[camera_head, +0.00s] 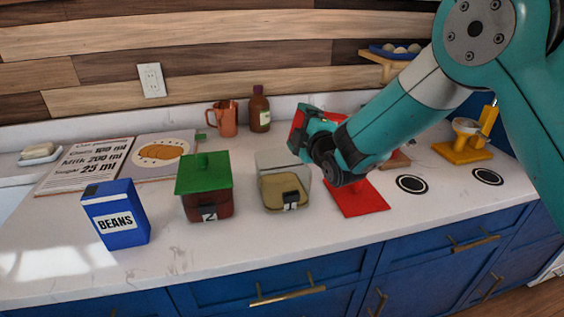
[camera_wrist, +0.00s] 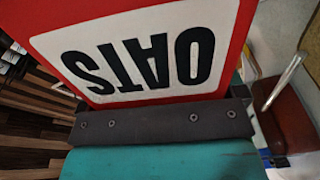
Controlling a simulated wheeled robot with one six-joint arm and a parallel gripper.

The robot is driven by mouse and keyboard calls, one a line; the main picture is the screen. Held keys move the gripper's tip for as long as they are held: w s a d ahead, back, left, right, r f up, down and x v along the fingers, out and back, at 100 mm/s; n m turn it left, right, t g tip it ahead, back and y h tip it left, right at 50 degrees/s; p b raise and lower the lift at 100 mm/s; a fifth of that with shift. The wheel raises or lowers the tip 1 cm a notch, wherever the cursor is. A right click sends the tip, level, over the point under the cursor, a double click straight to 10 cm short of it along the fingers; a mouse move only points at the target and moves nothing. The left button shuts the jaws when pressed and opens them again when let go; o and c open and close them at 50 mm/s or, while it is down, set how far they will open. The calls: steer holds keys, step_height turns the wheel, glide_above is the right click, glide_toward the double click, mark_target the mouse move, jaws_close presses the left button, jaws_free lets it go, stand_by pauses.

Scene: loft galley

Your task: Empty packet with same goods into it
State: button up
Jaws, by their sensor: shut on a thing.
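My gripper (camera_head: 306,143) is shut on a red packet (camera_head: 299,124), held above the counter and mostly hidden behind the gripper in the head view. In the wrist view the packet (camera_wrist: 228,40) shows a white label reading OATS, upside down. A blue packet labelled BEANS (camera_head: 115,215) stands upright at the front left. A container with a green lid (camera_head: 203,172) holds dark reddish goods. To its right, a clear container without a lid (camera_head: 283,160) holds yellowish-beige goods. Their small front labels are hard to read. A flat red piece (camera_head: 357,198) lies right of it.
An open recipe book (camera_head: 165,157), a copper jug (camera_head: 225,118) and a brown bottle (camera_head: 260,109) are at the back. A yellow scale-like stand (camera_head: 462,148) is at the right, near round black discs (camera_head: 411,184).

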steer(key=shift+s+a+r+n, duration=0.15)
steer(key=shift+s+a+n, duration=0.2)
steer(key=shift+a+n, duration=0.4)
steer(key=shift+s+a+f+n+b, duration=0.15)
steer(key=shift+f+n+b, duration=0.2)
steer(key=shift+f+n, duration=0.35)
stand_by(0.5)
